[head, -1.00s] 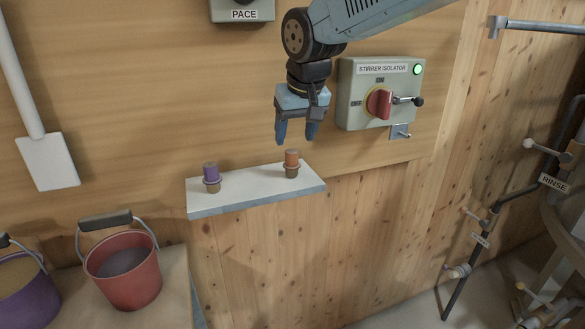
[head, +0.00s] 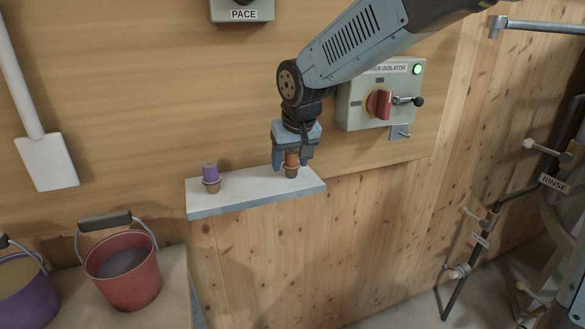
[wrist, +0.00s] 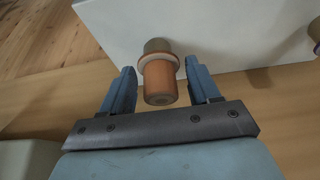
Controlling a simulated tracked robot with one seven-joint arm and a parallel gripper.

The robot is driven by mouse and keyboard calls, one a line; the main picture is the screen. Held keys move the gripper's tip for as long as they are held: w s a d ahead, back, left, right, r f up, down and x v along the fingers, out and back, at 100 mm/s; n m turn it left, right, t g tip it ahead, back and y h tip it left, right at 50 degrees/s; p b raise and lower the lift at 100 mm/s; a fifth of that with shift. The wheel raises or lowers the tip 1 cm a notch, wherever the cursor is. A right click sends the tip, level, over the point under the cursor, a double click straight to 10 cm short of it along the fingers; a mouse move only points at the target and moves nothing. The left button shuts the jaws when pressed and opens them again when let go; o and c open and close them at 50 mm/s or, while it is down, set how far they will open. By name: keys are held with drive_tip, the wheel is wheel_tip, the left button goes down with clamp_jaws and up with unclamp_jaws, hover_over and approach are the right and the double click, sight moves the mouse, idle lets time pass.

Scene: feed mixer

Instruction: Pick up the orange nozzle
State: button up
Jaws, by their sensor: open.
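The orange nozzle (head: 291,160) stands upright on the right part of the white wall shelf (head: 240,191). It has an orange top, a pale collar and a brownish base. My gripper (head: 291,165) points down over it, with one blue finger on each side. In the wrist view the orange nozzle (wrist: 159,80) lies between the two open fingers of my gripper (wrist: 160,88), with a gap visible on both sides. The gripper partly hides the nozzle in the head view.
A purple nozzle (head: 210,177) stands on the left part of the shelf. The stirrer isolator box (head: 354,108) with a red knob is on the wall at the right, partly behind my arm. A red bucket (head: 122,275) and a purple bucket (head: 25,292) stand at lower left.

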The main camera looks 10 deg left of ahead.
drive_tip(key=shift+c, duration=0.2)
drive_tip(key=c, duration=0.9)
drive_tip(key=shift+c, duration=0.2)
